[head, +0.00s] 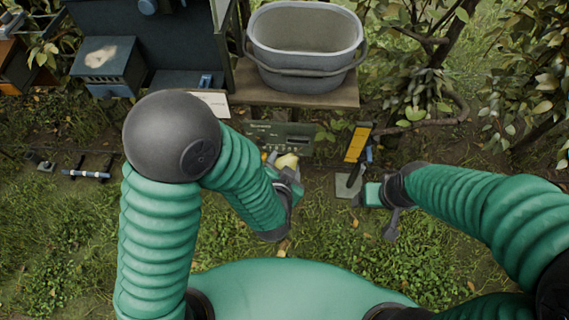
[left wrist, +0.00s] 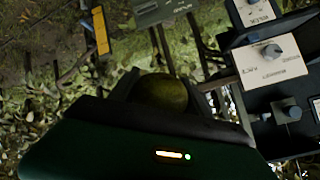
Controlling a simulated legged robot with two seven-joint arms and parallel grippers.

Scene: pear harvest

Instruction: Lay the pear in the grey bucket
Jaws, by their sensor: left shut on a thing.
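The grey bucket (head: 305,84) stands upright on a wooden shelf at the top of the head view, its handle across the front. My left gripper (head: 283,162) is in front of and below the shelf. It is shut on the pear (head: 288,159), which shows pale yellow at the fingers. In the left wrist view the pear (left wrist: 160,92) looks round and dark green between the two dark fingers.
The wooden shelf (head: 268,96) juts out under the bucket. Leafy branches (head: 430,70) are at right. A dark cabinet (head: 185,45) stands left of the bucket.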

